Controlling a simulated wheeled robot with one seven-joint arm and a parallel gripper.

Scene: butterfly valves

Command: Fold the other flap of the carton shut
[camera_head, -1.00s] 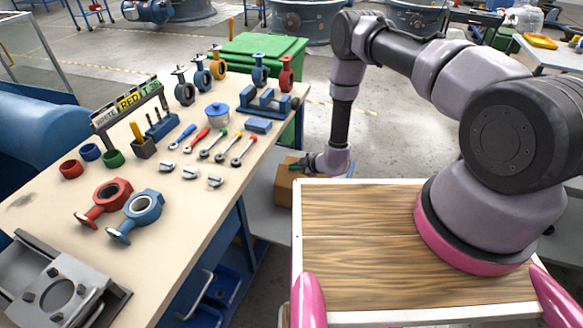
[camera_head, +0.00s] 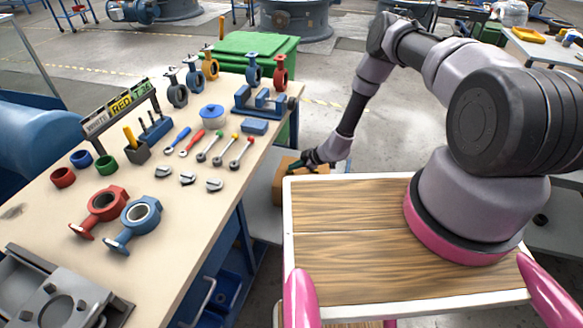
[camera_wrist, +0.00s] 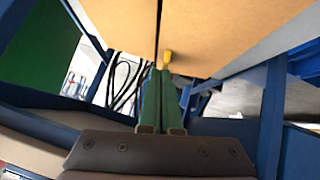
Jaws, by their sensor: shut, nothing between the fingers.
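The brown carton (camera_head: 281,188) sits low beyond the bench's right edge, partly hidden behind my wooden deck and my wrist. My gripper (camera_head: 306,161) is at its top, too small there to judge contact. In the wrist view my gripper's green fingers (camera_wrist: 160,72) are together and empty. They point at a dark seam between two tan panels, a left panel (camera_wrist: 125,22) and a right panel (camera_wrist: 215,35), which look like carton flaps. Both look nearly level with each other. A small yellow thing (camera_wrist: 168,57) shows at the fingertips; I cannot tell what it is.
The workbench (camera_head: 190,225) on the left holds valves, wrenches, rings and a blue vise (camera_head: 265,100). A green bin (camera_head: 250,45) stands behind the bench. Blue frame legs (camera_wrist: 270,115) flank the gripper in the wrist view. Open floor lies beyond the arm.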

